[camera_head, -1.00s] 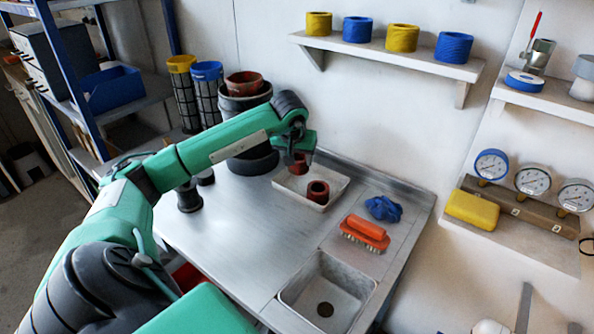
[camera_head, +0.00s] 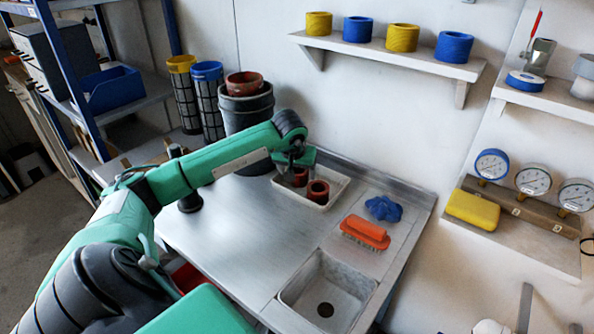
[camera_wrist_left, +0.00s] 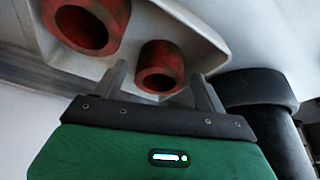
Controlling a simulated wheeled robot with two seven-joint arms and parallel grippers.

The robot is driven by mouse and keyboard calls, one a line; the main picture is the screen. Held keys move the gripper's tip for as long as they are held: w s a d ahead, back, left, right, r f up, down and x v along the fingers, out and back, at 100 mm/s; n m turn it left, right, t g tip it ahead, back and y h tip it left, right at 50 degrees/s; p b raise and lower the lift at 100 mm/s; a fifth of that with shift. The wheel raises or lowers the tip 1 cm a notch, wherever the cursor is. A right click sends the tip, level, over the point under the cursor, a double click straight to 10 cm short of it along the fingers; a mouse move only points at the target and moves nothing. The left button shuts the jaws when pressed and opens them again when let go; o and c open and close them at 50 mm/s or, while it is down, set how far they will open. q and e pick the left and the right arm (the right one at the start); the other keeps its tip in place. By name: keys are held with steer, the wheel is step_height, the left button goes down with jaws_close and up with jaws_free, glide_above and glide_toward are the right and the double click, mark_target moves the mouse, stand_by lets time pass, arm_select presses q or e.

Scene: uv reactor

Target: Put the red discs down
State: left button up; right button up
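Two red, ring-shaped discs sit in a pale tray (camera_head: 328,204) at the back of the metal bench. The front disc (camera_head: 318,192) stands clear of my gripper and also shows at the upper left of the left wrist view (camera_wrist_left: 85,22). The rear disc (camera_head: 299,179) is just below my left gripper (camera_head: 297,163). In the left wrist view this disc (camera_wrist_left: 160,68) lies between the spread fingertips of the left gripper (camera_wrist_left: 162,72), with visible gaps on both sides. My right gripper is not in view.
An orange brush (camera_head: 366,232) and a blue cloth (camera_head: 383,208) lie right of the tray. A sink (camera_head: 328,290) is at the bench front. Stacked dark buckets (camera_head: 247,110) stand behind my left arm. The bench's left middle is clear.

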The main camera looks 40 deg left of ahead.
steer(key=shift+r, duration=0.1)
arm_select(q)
steer(key=shift+s+r, duration=0.1)
steer(key=shift+r, duration=0.3)
steer(key=v, duration=1.1)
steer(key=shift+r, duration=0.2)
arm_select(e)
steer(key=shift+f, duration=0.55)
arm_select(q)
steer(key=shift+s, duration=0.1)
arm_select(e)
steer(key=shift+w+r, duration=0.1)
